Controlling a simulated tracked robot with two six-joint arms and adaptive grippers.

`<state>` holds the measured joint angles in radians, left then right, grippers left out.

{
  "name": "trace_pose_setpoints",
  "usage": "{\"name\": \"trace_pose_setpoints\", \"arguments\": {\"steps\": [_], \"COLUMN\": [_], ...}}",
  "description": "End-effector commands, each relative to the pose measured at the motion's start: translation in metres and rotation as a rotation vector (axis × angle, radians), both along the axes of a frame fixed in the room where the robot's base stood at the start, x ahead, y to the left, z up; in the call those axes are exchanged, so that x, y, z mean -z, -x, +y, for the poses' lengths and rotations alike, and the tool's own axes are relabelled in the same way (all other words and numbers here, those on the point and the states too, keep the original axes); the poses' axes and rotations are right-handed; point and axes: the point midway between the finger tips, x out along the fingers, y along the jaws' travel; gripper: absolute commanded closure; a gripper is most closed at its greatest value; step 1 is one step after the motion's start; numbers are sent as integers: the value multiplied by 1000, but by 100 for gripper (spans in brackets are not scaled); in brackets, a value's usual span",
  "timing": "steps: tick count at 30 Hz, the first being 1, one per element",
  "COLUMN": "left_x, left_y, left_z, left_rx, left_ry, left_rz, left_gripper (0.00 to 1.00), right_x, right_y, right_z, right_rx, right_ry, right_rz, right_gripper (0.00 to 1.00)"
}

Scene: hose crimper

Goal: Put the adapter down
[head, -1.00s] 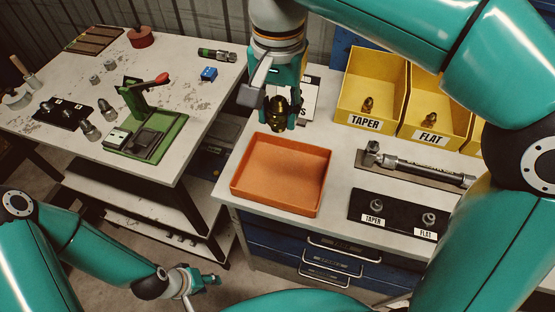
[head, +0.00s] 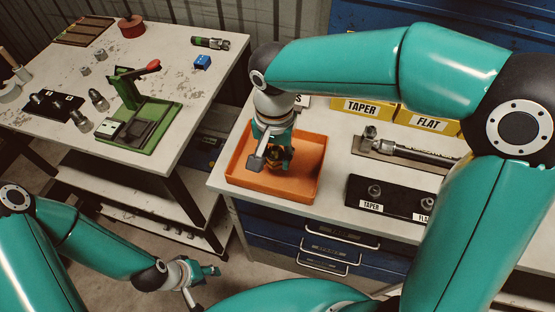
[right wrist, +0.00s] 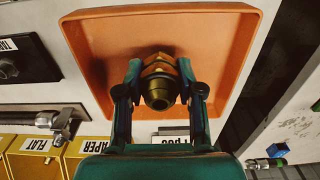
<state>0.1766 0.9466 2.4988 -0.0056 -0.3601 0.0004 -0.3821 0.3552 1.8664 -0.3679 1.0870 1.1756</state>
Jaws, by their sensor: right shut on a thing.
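The adapter (right wrist: 159,92), a dark brass-coloured threaded fitting, is held between the two fingers of my right gripper (right wrist: 160,90) in the right wrist view. In the head view, my right gripper (head: 277,158) is over the orange tray (head: 237,178), and the adapter is partly hidden by the fingers. The tray also shows in the right wrist view (right wrist: 222,45), behind the adapter. I cannot tell whether the adapter touches the tray floor. My left gripper (head: 208,271) is low at the bottom left, away from the benches; its jaw state is too small to tell.
A green crimper (head: 150,125) stands on the left bench (head: 195,92).

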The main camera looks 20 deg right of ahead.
Motion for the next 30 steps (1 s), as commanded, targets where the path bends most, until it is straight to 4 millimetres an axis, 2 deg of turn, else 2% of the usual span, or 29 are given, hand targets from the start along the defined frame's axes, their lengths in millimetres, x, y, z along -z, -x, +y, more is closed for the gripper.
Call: {"name": "trace_pose_setpoints", "arguments": {"steps": [1,5,16,17,21,30], "left_x": [0,1,4,4,3,2], "left_y": [0,0,0,0,0,0], "left_z": [0,0,0,0,0,0], "left_rx": [0,0,0,0,0,0], "left_ry": [0,0,0,0,0,0], "left_rz": [0,0,0,0,0,0], "left_gripper": [60,60,60,60,60,60], "right_x": [9,23,28,28,27,27], "right_y": [0,0,0,0,0,0], "right_z": [-1,0,0,0,0,0], "right_rx": [0,-1,-1,-1,-1,-1], "right_ry": [3,2,0,1,1,1], "right_rz": [4,3,0,1,1,1], "right_gripper": [100,100,100,62,38,38]}}
